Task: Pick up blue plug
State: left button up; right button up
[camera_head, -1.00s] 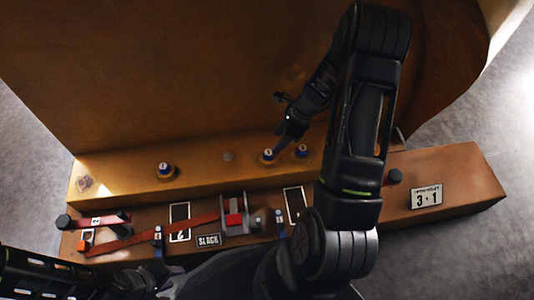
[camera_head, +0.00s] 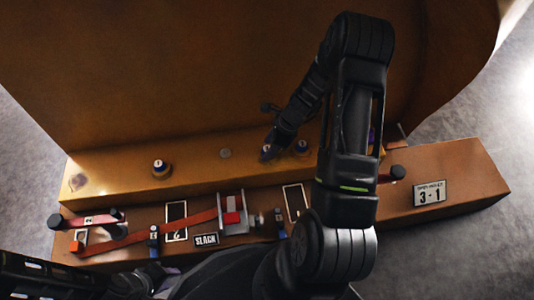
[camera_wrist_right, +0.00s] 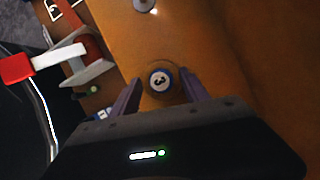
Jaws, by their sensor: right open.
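A blue plug with a white top marked 3 (camera_wrist_right: 160,80) stands in a hole of the brown ledge in the right wrist view. My right gripper (camera_wrist_right: 161,86) is open, with one finger on each side of this plug; I cannot tell whether they touch it. In the head view the right gripper (camera_head: 268,150) is at the middle plug and partly covers it. Another blue plug (camera_head: 301,147) stands just to its right, and one more (camera_head: 160,167) stands further left. My left arm enters at the lower left, with its gripper (camera_head: 152,278) dark and unclear.
A tall brown casting wall (camera_head: 200,70) rises behind the ledge. A bare hole or stud (camera_head: 225,153) lies between plugs.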

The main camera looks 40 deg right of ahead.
jog(key=shift+c, duration=0.4)
grip_shut()
dwell(0.6)
